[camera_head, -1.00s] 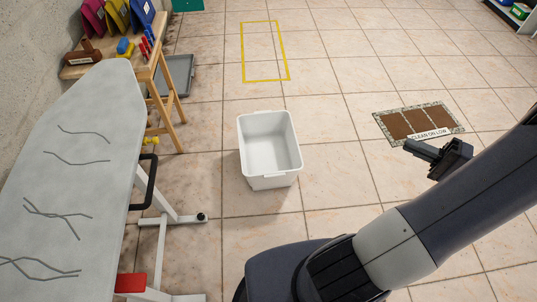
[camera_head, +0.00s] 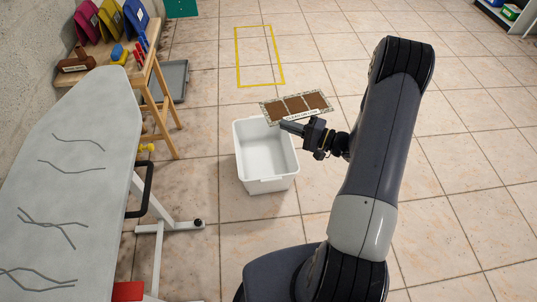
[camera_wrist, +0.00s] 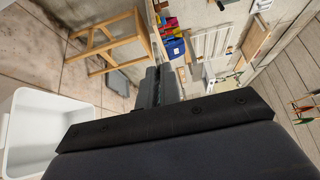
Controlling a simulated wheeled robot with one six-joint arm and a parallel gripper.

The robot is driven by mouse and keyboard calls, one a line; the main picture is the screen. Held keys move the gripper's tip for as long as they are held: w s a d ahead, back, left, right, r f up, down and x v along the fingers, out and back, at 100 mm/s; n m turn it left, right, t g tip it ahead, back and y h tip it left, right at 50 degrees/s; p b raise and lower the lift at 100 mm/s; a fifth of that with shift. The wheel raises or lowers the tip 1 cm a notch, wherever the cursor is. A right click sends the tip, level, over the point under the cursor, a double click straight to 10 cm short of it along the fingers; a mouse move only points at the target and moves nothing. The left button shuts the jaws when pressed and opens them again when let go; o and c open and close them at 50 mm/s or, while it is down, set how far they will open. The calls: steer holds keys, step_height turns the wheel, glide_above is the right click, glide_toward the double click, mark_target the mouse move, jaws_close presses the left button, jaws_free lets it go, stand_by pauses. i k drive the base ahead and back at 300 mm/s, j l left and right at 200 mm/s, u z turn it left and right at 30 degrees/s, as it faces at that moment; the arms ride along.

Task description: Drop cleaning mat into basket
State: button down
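The cleaning mat (camera_head: 297,104) is a flat rectangle with brown panels, a speckled border and a white label strip along its near edge. My gripper (camera_head: 292,127) is at this near edge, and the mat moves with it, so it appears shut on the mat; the fingers' contact is hard to see. The mat is held near the back right rim of the white basket (camera_head: 266,165). The basket stands on the floor and looks empty. In the wrist view the basket (camera_wrist: 45,135) is at lower left, and the gripper fingers (camera_wrist: 158,88) show near the middle.
An ironing board (camera_head: 60,170) with a white frame stands at the left. Behind it is a wooden bench (camera_head: 140,75) with coloured items, and a grey tray (camera_head: 173,80) on the floor. A yellow taped rectangle (camera_head: 260,85) marks the floor behind. Tiles at right are clear.

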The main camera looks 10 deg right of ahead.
mark_target(264, 172)
steer(key=i, duration=0.9)
steer(key=i+j+u, duration=0.1)
steer(key=u, duration=1.1)
steer(key=i+l, duration=0.05)
